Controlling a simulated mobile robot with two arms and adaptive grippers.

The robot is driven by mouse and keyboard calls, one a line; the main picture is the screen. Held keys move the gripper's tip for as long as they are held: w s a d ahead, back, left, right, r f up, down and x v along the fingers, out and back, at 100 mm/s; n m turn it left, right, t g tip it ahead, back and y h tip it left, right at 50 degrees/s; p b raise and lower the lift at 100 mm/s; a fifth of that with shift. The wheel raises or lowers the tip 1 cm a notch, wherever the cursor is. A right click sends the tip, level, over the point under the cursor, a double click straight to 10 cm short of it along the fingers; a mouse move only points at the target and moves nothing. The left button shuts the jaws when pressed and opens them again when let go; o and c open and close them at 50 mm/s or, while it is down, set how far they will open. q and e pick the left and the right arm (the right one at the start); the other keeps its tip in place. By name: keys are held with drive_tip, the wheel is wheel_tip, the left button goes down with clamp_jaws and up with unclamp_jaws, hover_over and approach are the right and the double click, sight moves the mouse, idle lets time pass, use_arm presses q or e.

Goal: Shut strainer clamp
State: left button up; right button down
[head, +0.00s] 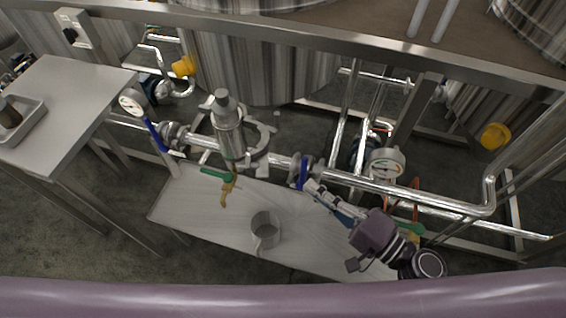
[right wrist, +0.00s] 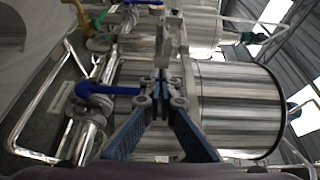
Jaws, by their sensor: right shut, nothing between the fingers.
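The strainer (head: 229,130) is a shiny steel upright cylinder in the pipe line, left of centre in the head view. Pale curved metal parts around its body look like its clamp (head: 265,135); whether it is open or shut is too small to tell. My right gripper (head: 310,185) is shut and empty, right of the strainer and beside a blue valve handle (head: 303,170). In the right wrist view, its blue fingers (right wrist: 160,82) are together, just below an upright metal piece (right wrist: 168,45) that may be a clamp part. Contact cannot be told. My left gripper is not in view.
A low metal bench (head: 185,205) below the pipe holds a steel jug (head: 265,228). A green-handled tap (head: 228,188) hangs beneath the strainer. A side table (head: 75,85) with a tray is at left; large tanks stand behind.

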drive_tip(key=p, duration=0.4)
approach(265, 151)
drive_tip(key=x, duration=0.5)
drive_tip(key=shift+s+f, duration=0.1)
drive_tip(key=shift+d+b, duration=0.1)
drive_tip(key=shift+b, duration=0.2)
